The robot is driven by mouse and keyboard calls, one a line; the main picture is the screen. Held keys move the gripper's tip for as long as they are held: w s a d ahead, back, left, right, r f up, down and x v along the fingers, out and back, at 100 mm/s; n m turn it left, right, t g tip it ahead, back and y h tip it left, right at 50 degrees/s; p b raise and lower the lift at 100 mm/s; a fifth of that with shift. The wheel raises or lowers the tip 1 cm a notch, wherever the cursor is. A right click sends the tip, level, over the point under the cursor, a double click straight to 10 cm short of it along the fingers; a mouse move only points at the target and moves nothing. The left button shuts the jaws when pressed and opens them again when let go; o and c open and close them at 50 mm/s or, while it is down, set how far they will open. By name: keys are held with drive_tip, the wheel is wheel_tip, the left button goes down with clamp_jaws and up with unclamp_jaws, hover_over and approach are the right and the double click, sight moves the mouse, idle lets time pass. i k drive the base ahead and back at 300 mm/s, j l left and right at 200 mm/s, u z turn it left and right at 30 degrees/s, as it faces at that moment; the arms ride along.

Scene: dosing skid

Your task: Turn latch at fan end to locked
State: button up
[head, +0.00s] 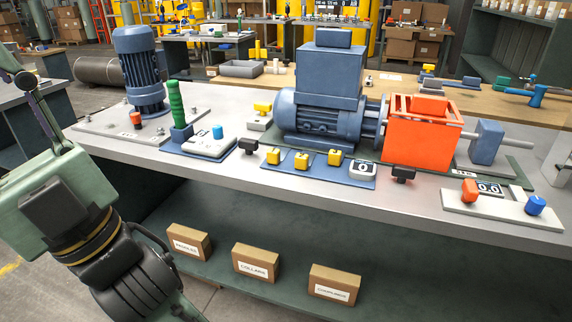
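The blue-grey motor (325,115) lies on the bench, with its shaft side at the right toward an orange guard (422,133). Its finned left end looks like the fan end. A black latch (248,145) sits at the bench's front edge near that end. A second black latch (403,174) sits farther right, below the guard. A yellow knob (262,107) stands on a grey block behind the left end. I cannot tell whether any of these is locked. My arm fills the lower left, apart from the latches; my gripper's fingers do not show.
A green upright handle (176,103) and a grey box with a blue button (217,132) stand left of the near latch. Several yellow knobs sit on a blue plate (318,169) to its right. Cardboard boxes (256,263) lie on the lower shelf.

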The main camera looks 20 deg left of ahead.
sight(249, 145)
drive_tip(key=i+j+u, duration=0.15)
drive_tip(key=u, duration=0.25)
drive_tip(key=i+j+u, duration=0.15)
drive_tip(key=u, duration=0.2)
drive_tip(key=i+u, duration=0.25)
drive_tip(key=u, duration=0.15)
drive_tip(key=i+j, duration=0.05)
